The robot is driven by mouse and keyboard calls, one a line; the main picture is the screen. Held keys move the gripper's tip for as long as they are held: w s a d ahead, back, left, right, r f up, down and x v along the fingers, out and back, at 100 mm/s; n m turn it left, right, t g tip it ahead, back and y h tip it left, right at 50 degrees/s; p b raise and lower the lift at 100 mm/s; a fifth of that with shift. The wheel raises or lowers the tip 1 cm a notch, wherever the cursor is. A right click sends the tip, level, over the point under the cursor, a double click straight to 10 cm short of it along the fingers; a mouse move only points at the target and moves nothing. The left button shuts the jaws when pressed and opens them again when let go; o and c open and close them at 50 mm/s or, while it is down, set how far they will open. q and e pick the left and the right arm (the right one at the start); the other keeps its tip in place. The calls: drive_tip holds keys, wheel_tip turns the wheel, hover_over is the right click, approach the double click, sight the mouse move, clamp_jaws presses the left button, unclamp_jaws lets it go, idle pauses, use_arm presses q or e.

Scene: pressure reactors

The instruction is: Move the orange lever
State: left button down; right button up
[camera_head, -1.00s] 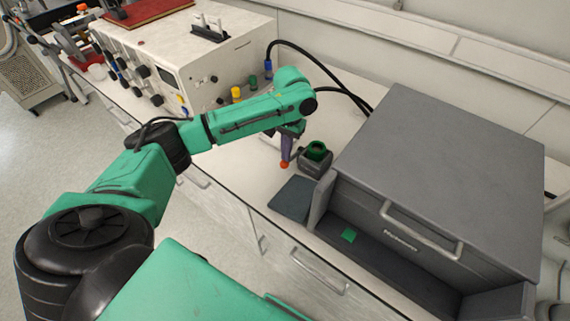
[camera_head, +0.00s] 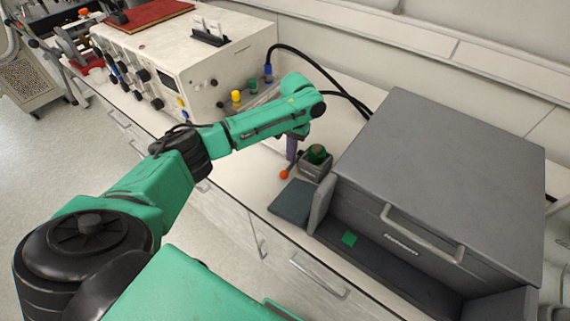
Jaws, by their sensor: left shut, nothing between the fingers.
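The orange lever's round knob (camera_head: 284,174) shows low on the white bench, at the left side of a small dark grey device with a green round top (camera_head: 317,154). My left gripper (camera_head: 291,152) points down just above and behind the knob, beside the device. It is shut and looks empty. Whether its tip touches the lever cannot be told, and the lever's rod is mostly hidden. My right gripper is not in view.
A large grey box (camera_head: 450,170) with a handle and an open front stands to the right, with a dark flat plate (camera_head: 293,202) beside it. A white instrument (camera_head: 190,65) with knobs stands behind my left arm. Black cables run along the back.

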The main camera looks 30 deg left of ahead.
use_arm(q)
drive_tip(key=shift+r, duration=0.1)
wheel_tip(320, 180, up, 14)
drive_tip(key=w, duration=0.1)
drive_tip(key=shift+w+r, duration=0.15)
drive_tip(key=shift+w, duration=0.1)
drive_tip(key=shift+b, duration=0.3)
